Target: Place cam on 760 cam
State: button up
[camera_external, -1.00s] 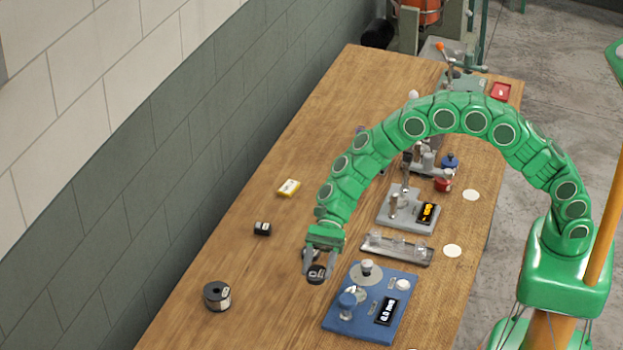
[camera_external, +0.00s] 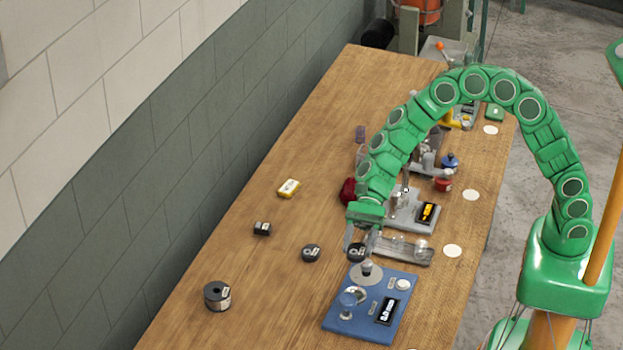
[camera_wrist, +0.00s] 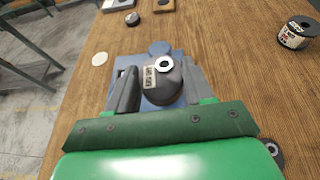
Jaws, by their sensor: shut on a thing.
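My gripper (camera_external: 358,243) is shut on a dark round cam (camera_external: 357,253) with a hex hole and a small white label. In the wrist view the held cam (camera_wrist: 165,82) sits between the two fingers; I cannot read the label reliably. A second dark round cam (camera_external: 311,253) lies on the table to the left. The blue fixture (camera_external: 335,317), with a round plate and post, a knob and a display, stands just nearer the camera than my gripper. In the wrist view the blue fixture (camera_wrist: 152,100) is partly hidden behind the held cam.
A grey tray (camera_external: 405,255) with clear cups lies beside my gripper. The table's left side is mostly clear.

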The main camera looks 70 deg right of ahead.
jog(key=w+d+r+m+t, duration=0.1)
jog(key=d, duration=0.6)
jog(key=w+d+r, duration=0.2)
jog(key=d, duration=0.5)
send_over(313, 246)
jog(key=s, duration=0.1)
jog(key=f, duration=0.8)
jog(key=shift+s+d+f, duration=0.2)
jog(key=shift+f, duration=0.2)
jog(key=shift+w+a+f, duration=0.15)
jog(key=shift+w+f, duration=0.5)
jog(key=shift+f, duration=1.7)
jog(key=shift+f, duration=0.1)
jog(key=o, duration=1.3)
